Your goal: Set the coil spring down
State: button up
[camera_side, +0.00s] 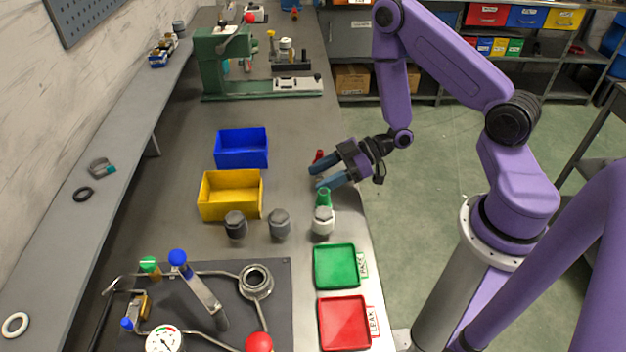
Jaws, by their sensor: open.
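My gripper (316,176) is open above the right part of the grey bench, its blue-tipped fingers pointing left. Nothing shows between the fingers. I cannot make out a coil spring anywhere in this view; it may be too small or hidden. A small red piece (319,156) shows just behind the far finger. A green piece (324,197) shows just in front of the near finger, by a white-and-grey fitting (323,221). I cannot tell whether either touches the gripper.
Blue bin (241,148) and yellow bin (230,195) stand left of my gripper. Two grey fittings (236,225) (279,224) stand in front. Green tray (335,267) and red tray (344,323) lie near the right edge. A pipe rig (200,290) fills the front left.

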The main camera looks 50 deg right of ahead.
aim_at(321, 177)
jog(key=shift+o, duration=0.2)
jog(key=shift+v, duration=2.2)
